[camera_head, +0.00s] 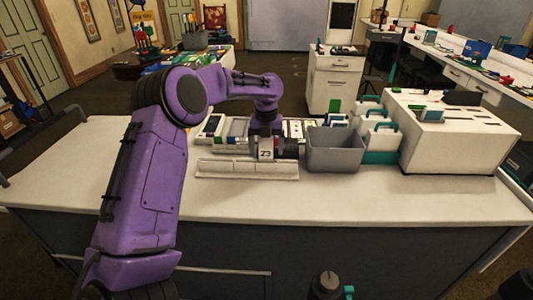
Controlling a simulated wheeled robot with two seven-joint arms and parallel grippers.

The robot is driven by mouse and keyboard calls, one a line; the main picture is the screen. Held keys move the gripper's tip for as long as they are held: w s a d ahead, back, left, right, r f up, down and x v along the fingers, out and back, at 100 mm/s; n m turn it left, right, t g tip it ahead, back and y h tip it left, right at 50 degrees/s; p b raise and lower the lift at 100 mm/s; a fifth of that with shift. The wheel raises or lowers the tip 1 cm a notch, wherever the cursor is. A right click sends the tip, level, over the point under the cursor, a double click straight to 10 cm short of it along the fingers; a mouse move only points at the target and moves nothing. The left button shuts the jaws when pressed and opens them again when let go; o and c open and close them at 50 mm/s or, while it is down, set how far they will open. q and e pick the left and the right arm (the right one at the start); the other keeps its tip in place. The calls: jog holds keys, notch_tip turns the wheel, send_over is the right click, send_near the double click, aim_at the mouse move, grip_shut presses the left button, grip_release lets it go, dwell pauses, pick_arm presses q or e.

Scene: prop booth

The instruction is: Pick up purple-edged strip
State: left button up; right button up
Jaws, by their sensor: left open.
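My left arm (155,170) is purple, rises from the lower left and reaches over the white counter (330,205). Its left gripper (268,148) points down among the small items in the middle of the counter, just left of the grey bin. The gripper is open; its fingertips are small and partly hidden in the clutter. Several strips and flat pieces (236,130) lie around and behind the gripper. I cannot single out the purple-edged strip among them; the arm and gripper cover part of this area.
A grey open bin (335,152) stands right of the gripper. White cases with teal handles (380,140) and a large white box (450,130) stand farther right. A low white rail (245,170) lies in front of the gripper. The counter's front part is clear.

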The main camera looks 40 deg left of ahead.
pick_arm(q)
jog(key=shift+s+r, duration=0.1)
jog(key=shift+s, duration=0.1)
jog(key=shift+w, duration=0.1)
jog(key=c, duration=0.8)
notch_tip(320, 180, up, 10)
jog(key=shift+f, duration=0.1)
